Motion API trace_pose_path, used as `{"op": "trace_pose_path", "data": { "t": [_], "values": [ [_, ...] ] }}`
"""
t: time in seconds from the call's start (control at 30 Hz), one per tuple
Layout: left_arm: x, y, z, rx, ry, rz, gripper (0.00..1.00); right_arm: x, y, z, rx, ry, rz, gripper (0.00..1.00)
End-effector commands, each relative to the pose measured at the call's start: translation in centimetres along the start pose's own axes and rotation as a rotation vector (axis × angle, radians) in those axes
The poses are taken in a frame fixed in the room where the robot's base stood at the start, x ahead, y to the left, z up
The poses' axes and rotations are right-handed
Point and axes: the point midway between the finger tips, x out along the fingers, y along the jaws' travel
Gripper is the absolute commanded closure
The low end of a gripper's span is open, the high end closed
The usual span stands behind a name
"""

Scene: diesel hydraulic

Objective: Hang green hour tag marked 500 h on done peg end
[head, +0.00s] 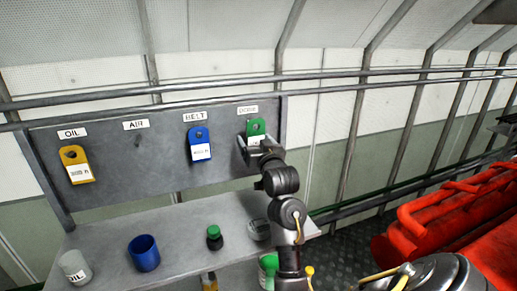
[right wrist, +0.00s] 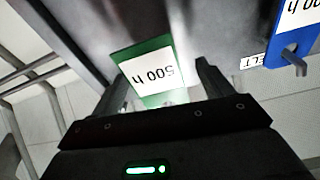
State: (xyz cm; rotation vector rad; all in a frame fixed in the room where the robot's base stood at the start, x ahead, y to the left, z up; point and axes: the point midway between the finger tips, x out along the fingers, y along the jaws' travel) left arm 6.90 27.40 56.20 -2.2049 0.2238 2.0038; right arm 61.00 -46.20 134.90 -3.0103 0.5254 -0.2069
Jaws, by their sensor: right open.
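In the right wrist view the green tag (right wrist: 145,68) shows a white sticker reading 500 h, upside down. My right gripper (head: 258,150) is open at the tag's lower part. In its wrist view the fingers (right wrist: 160,85) stand apart on either side of the tag, with gaps visible. My left gripper is not in view.
A yellow tag (head: 76,176) hangs under OIL and a blue tag (head: 201,153) under BELT. The AIR peg (head: 138,140) is bare. The shelf (head: 182,216) below holds a grey cup (head: 75,267), a blue cup (head: 144,254) and a green-capped bottle (head: 214,239). Red pipework (head: 440,225) stands right.

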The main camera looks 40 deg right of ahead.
Motion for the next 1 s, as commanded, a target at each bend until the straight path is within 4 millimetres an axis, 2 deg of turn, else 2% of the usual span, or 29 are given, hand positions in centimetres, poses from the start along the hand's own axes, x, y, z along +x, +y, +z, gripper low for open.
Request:
{"op": "trace_pose_path", "data": {
  "t": [0.3, 0.5, 0.7, 1.0],
  "values": [
    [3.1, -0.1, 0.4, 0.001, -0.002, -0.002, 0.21, -5.8, 0.2, 0.6, -0.003, 0.002, 0.001, 0.21],
    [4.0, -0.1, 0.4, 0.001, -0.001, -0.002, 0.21, -8.8, 0.2, 0.6, -0.001, -0.003, 0.001, 0.21],
    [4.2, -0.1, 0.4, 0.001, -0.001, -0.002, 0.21, -9.9, 0.2, 0.4, 0.002, -0.004, 0.001, 0.21],
    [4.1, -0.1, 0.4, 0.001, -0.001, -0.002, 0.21, -9.9, 0.2, 0.4, 0.002, -0.005, 0.001, 0.21]
  ]
}}
